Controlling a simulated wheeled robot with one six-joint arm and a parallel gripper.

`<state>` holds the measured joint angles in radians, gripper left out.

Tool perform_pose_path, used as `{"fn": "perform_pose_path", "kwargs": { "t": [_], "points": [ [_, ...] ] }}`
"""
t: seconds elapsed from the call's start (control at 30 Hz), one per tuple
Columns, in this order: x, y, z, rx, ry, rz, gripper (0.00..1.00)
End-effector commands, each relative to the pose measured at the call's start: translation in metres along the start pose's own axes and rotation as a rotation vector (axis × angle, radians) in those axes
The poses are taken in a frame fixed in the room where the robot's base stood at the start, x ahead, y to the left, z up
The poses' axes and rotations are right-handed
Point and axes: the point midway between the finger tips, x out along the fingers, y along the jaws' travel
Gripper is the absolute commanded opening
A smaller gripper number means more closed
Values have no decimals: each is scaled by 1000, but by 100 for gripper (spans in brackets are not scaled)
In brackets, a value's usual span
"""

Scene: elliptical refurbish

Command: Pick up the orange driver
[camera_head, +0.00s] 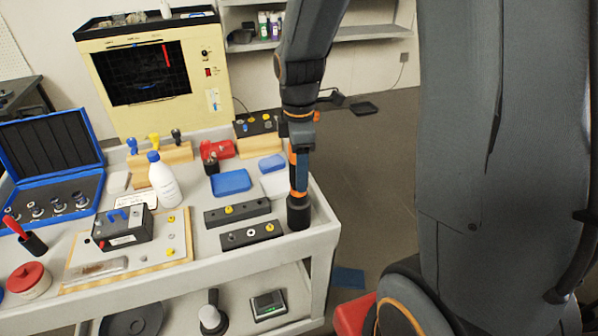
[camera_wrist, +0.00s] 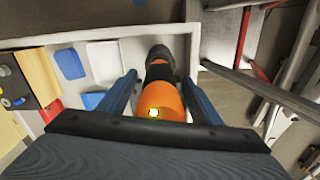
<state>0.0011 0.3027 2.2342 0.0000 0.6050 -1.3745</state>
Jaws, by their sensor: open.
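The orange driver (camera_wrist: 162,100), with a black end, stands upright at the right end of the bench top. In the head view its black lower end (camera_head: 298,214) rests in or on something dark near the right edge; I cannot tell which. My gripper (camera_wrist: 160,82) is open, its two blue fingers on either side of the driver, with a gap visible to each side. In the head view my gripper (camera_head: 301,172) points down over the driver and hides most of its upper part.
Two black blocks with knobs (camera_head: 238,211) lie just left of the driver. Blue (camera_head: 231,181) and white trays sit behind them. A white bottle (camera_head: 162,180) and a blue open case (camera_head: 50,160) stand further left. The floor right of the bench (camera_head: 370,170) is mostly clear.

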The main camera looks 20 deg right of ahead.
Motion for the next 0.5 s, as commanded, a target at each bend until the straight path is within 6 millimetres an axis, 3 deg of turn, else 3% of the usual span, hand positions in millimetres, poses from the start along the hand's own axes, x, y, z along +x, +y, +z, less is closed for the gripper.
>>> {"fn": "perform_pose_path", "kwargs": {
  "t": [0.37,0.5],
  "points": [
    [10,0,0,-1,0,0,59],
    [10,0,0,-1,0,0,37]
  ]
}}
